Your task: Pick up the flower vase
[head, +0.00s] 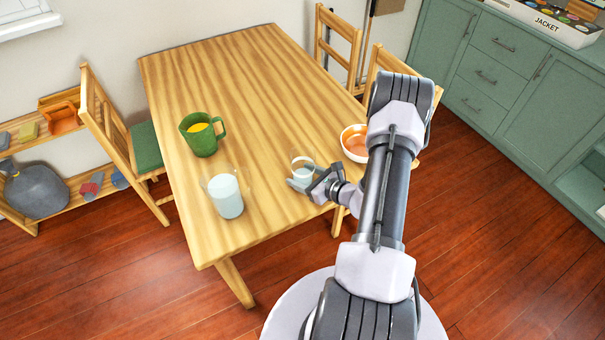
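No vase with flowers in it is visible, and I cannot tell which vessel is the flower vase. A small clear glass vessel (302,166) with pale contents stands on the wooden table (240,85) near its right edge. My gripper (307,181) is low over the table right at this vessel, with its fingers spread apart. I cannot tell whether they touch it. A taller clear glass (226,196) with whitish contents stands to the left, near the front edge. A dark grey rounded vessel (36,190) sits on the low shelf at far left.
A green mug (201,136) with yellow contents stands behind the taller glass. An orange-lined white bowl (354,143) is at the right edge, partly behind my arm. Wooden chairs (105,125) flank the table. Green cabinets (490,75) line the right. The table's far half is clear.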

